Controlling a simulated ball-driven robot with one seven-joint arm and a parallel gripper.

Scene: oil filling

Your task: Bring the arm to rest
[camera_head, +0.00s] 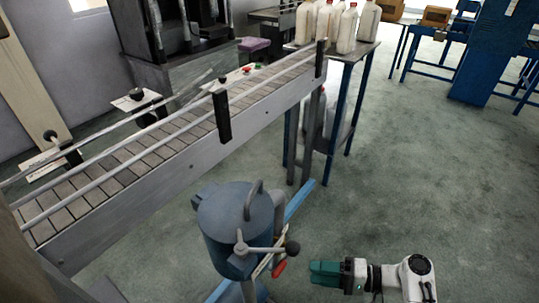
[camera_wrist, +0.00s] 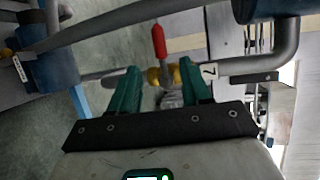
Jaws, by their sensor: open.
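My gripper (camera_head: 318,271) is at the lower right of the head view, with green fingers pointing left. In the wrist view my gripper (camera_wrist: 158,80) shows two green fingers apart, with nothing held between them. A blue-grey tank (camera_head: 228,228) with a curved handle on its lid stands just left of the gripper in the head view. A red-handled lever (camera_head: 279,268) sits on its side, close to the fingertips but apart from them. In the wrist view the red handle (camera_wrist: 158,42) and a brass valve fitting (camera_wrist: 160,76) appear beyond and between the fingers.
A slatted conveyor (camera_head: 150,150) with metal guide rails runs diagonally behind the tank. Several white bottles (camera_head: 346,28) stand on a blue-legged table (camera_head: 362,58) at its far end. A blue cabinet (camera_head: 487,55) stands at the upper right. The green floor (camera_head: 430,170) on the right is clear.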

